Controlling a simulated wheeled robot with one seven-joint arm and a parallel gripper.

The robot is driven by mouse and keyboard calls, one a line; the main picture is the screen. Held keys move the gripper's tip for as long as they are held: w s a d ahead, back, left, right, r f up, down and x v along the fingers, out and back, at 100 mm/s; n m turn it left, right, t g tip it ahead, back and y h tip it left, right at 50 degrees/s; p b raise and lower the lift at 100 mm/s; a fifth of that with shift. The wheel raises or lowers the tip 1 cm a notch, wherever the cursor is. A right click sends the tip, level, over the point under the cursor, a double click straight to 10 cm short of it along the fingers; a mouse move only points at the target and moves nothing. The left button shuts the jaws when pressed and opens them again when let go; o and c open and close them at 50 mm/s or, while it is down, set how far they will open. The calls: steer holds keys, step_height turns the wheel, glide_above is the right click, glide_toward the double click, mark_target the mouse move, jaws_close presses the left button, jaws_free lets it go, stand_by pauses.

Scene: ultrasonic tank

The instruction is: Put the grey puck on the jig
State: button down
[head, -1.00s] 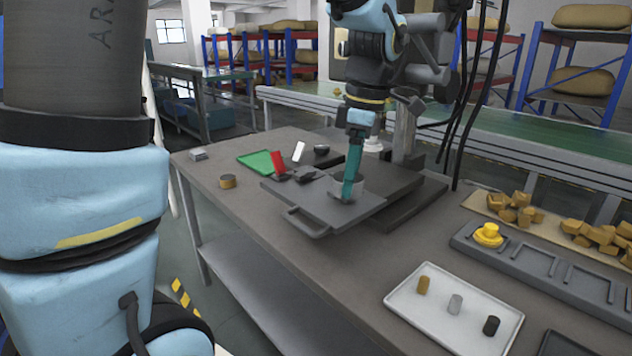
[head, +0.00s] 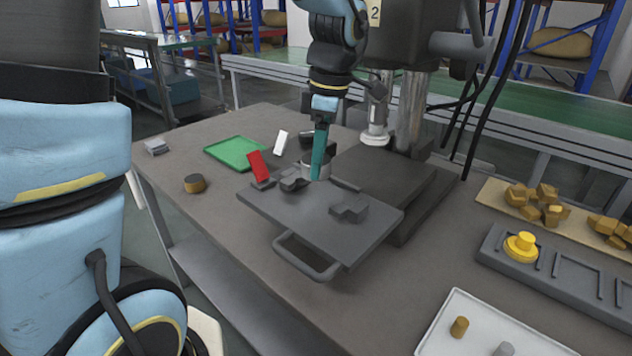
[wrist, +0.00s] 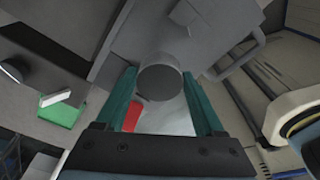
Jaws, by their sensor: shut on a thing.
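The grey puck (wrist: 160,82) is a short cylinder between the tips of my gripper (wrist: 160,85) in the wrist view. In the head view the teal fingers (head: 320,150) point down and are shut on the puck (head: 312,172), which is partly hidden by them. The dark grey jig (head: 305,218) is a flat plate with a loop handle (head: 305,262) at its near edge. The plate also shows in the wrist view (wrist: 215,35).
A press column (head: 410,110) and its base (head: 385,165) stand behind the plate. A white tray (head: 445,335) and a yellow button (head: 521,245) are right.

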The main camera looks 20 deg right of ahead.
mark_target(319, 201)
steer(key=shift+f+p, duration=0.45)
steer(key=shift+f, duration=2.6)
steer(key=shift+f, duration=0.1)
jaws_free()
steer(key=r, duration=0.4)
steer(key=r+b, duration=0.1)
steer(key=r, duration=0.3)
steer(key=d+r, duration=0.1)
steer(key=r, duration=0.3)
steer(key=shift+s+d+r+b, duration=0.1)
steer(key=shift+s+b, duration=0.2)
steer(key=shift+s, duration=0.05)
steer(key=a+f+m, duration=0.4)
steer(key=a, duration=0.5)
steer(key=w+a+f+m+h, duration=0.1)
steer(key=a+f+m, duration=0.3)
steer(key=a, duration=0.4)
steer(key=w+a+f+m+t, duration=0.1)
steer(key=a+f+m, duration=0.3)
steer(key=a, duration=0.5)
steer(key=shift+a+m, duration=0.3)
steer(key=shift+m, duration=0.6)
